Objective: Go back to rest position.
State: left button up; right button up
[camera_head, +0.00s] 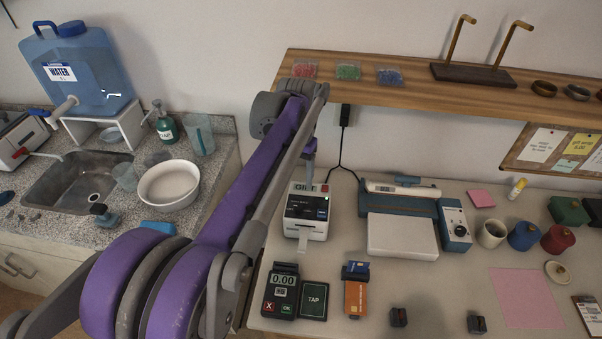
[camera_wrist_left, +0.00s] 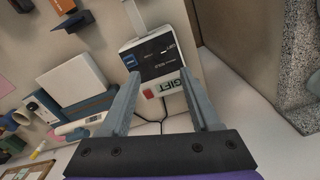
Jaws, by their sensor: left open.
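My left arm is purple and grey and reaches up from the lower left in the head view. Its gripper (camera_head: 309,168) hangs down below the wooden shelf, behind the top of a small white label printer (camera_head: 304,222). In the left wrist view the two grey fingers (camera_wrist_left: 158,80) are apart, with nothing held between them. The printer (camera_wrist_left: 153,58), with its "GIFT" sign, shows beyond and between the fingers. I cannot tell whether the fingers touch it. My right gripper is not in view.
The wooden shelf (camera_head: 420,94) runs close beside the wrist. A black cable (camera_head: 343,150) hangs behind the printer. The counter also holds a card reader (camera_head: 281,290), a blue-and-white sealer (camera_head: 402,225) and several pots. A sink (camera_head: 78,180) and white bowl (camera_head: 169,186) are left.

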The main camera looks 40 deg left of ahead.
pick_arm(q)
jog(key=s+d+f+m+t, duration=0.1)
jog(key=s+d+f+t, duration=0.1)
jog(key=s+d+f, duration=0.3)
jog(key=s+d+f+m+t, duration=0.1)
jog(key=s+d+f+t, duration=0.2)
jog(key=s+d, duration=0.8)
notch_tip(320, 180, down, 2)
jog(key=shift+s+d+p, duration=0.35)
jog(key=shift+p, duration=0.1)
